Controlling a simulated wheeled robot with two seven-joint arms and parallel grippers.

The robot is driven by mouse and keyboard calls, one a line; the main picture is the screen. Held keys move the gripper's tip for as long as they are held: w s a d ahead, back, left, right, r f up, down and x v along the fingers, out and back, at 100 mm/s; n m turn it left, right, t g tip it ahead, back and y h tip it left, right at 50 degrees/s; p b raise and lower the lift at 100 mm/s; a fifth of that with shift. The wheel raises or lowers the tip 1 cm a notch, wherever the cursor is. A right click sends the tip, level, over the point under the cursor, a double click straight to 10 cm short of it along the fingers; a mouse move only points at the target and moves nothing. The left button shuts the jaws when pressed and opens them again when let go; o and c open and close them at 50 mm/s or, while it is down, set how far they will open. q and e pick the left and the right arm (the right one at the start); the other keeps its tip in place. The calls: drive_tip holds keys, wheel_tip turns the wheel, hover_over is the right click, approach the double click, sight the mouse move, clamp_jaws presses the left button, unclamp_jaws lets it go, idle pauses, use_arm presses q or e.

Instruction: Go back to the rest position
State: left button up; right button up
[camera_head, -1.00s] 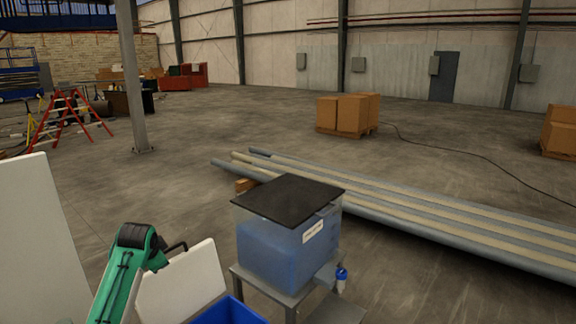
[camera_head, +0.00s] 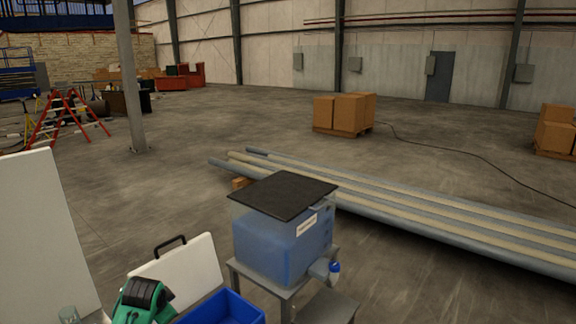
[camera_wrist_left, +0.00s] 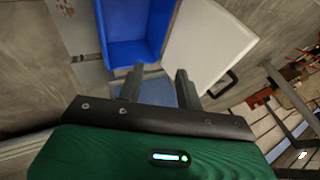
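My left arm shows as a green link at the lower left of the head view, and its gripper is out of sight there. In the left wrist view my left gripper (camera_wrist_left: 158,85) has its two fingers apart with nothing held between them. Beyond the fingers are a blue bin (camera_wrist_left: 130,50) and a white panel with a black handle (camera_wrist_left: 205,45). In the head view the blue bin (camera_head: 235,318) stands at the bottom edge, right of the green link. The white panel (camera_head: 185,270) leans behind it. My right gripper is in neither view.
A clear tank of blue liquid with a black lid (camera_head: 284,194) stands on a grey stand (camera_head: 285,297). Long pipes (camera_head: 400,205) lie behind the tank. The floor beyond is mostly open.

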use_arm(q)
drive_tip(key=s+d+f, duration=0.2)
drive_tip(key=s+f, duration=0.1)
drive_tip(key=s, duration=0.4)
drive_tip(key=s+d+f+n+g, duration=0.1)
drive_tip(key=s+d+f, duration=0.1)
drive_tip(key=s, duration=0.5)
drive_tip(key=s+d+f+n+h, duration=0.1)
drive_tip(key=s+d+f, duration=0.2)
drive_tip(key=s, duration=0.4)
drive_tip(key=shift+s+d+f+g, duration=0.1)
drive_tip(key=shift+s+f+g, duration=0.3)
drive_tip(key=shift+f, duration=0.4)
drive_tip(key=s+d+r+n+g, duration=0.1)
drive_tip(key=s+d+n, duration=0.1)
drive_tip(key=s, duration=0.8)
drive_tip(key=s+d+r+n, duration=0.1)
drive_tip(key=s+d+n, duration=0.1)
drive_tip(key=s, duration=0.8)
wheel_tip(320, 180, down, 30)
drive_tip(key=g, duration=0.2)
drive_tip(key=s+a+f, duration=0.2)
drive_tip(key=s+f, duration=0.7)
drive_tip(key=f, duration=0.1)
drive_tip(key=s+a+f+g, duration=0.1)
drive_tip(key=s+f, duration=0.9)
drive_tip(key=shift+s+a+f+m+h, duration=0.2)
drive_tip(key=shift+a+f+m+h, duration=0.1)
drive_tip(key=shift+a, duration=0.05)
